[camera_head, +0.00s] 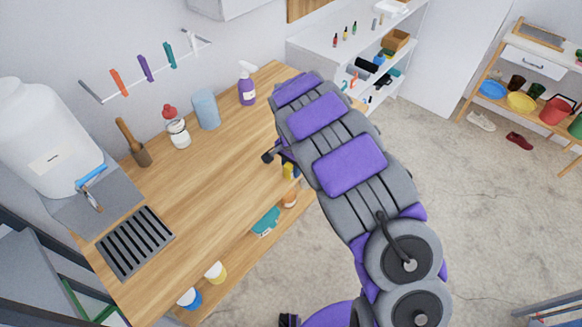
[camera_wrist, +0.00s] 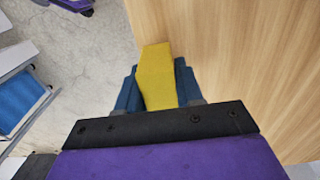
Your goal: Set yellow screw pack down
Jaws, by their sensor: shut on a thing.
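The yellow screw pack (camera_wrist: 156,72) is a flat yellow block between the two blue fingers of my gripper (camera_wrist: 157,88) in the wrist view. My gripper is shut on it, and the pack's far end sticks out past the fingertips. Behind it is the front edge of the wooden worktop (camera_wrist: 245,50), with floor to the left. I cannot tell whether the pack touches the wood. In the head view my arm hides most of the gripper; a small yellow patch (camera_head: 288,171) shows beside it at the worktop's front edge.
The worktop (camera_head: 190,205) is clear in its middle. At its back stand a purple spray bottle (camera_head: 246,85), a blue cylinder (camera_head: 206,110), a red-capped bottle (camera_head: 177,128) and a wooden brush (camera_head: 134,143). A black grate (camera_head: 135,242) lies at left. A lower shelf holds a teal item (camera_head: 266,222).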

